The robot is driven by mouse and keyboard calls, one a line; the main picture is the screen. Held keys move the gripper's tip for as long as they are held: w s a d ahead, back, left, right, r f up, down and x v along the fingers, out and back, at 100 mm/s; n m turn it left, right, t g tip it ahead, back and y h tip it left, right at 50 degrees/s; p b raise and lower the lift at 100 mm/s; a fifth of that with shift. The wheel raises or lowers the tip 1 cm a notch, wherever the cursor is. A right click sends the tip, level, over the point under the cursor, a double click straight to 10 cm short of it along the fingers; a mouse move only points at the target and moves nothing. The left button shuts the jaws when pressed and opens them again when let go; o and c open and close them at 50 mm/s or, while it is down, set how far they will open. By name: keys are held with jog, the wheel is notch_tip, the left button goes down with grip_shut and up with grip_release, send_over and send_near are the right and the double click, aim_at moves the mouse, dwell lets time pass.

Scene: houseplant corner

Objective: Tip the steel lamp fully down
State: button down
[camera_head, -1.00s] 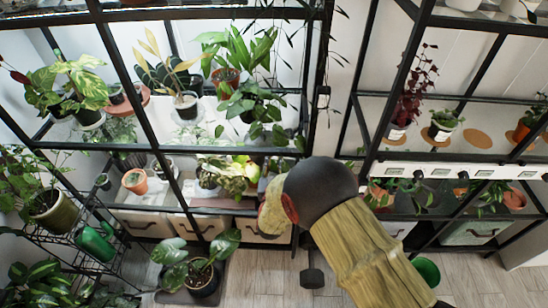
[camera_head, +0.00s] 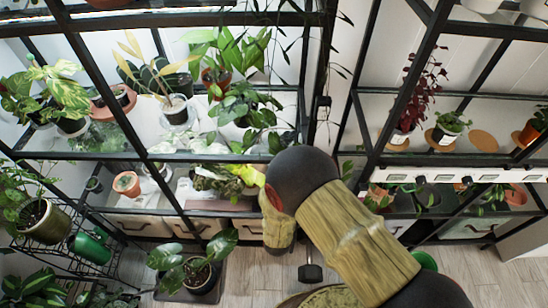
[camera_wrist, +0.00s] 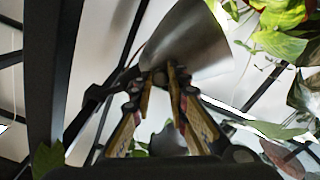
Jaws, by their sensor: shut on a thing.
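The steel lamp (camera_wrist: 190,42) shows in the wrist view as a smooth grey metal shade that flares toward the top right. My gripper (camera_wrist: 173,78) has its two yellow-sided fingers close together at the narrow lower end of the shade, shut on the lamp. The exact spot gripped is dark and partly hidden by the fingertips. In the head view my arm covers the middle, and I cannot make out the lamp or the gripper there.
Black-framed shelves with a dark upright (camera_head: 318,100) hold several potted plants around the arm. A potted plant (camera_head: 196,272) stands on the floor at the lower left. A green watering can (camera_head: 90,246) is at the left. Leaves (camera_wrist: 285,40) hang close to the lamp's right.

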jog(key=shift+s+d+f+n, duration=0.1)
jog(key=shift+d+f+n, duration=0.4)
jog(key=shift+d+n, duration=0.45)
jog(key=shift+a, duration=0.1)
jog(key=c, duration=2)
grip_release()
jog(key=s, duration=1.2)
jog(key=shift+a, duration=0.25)
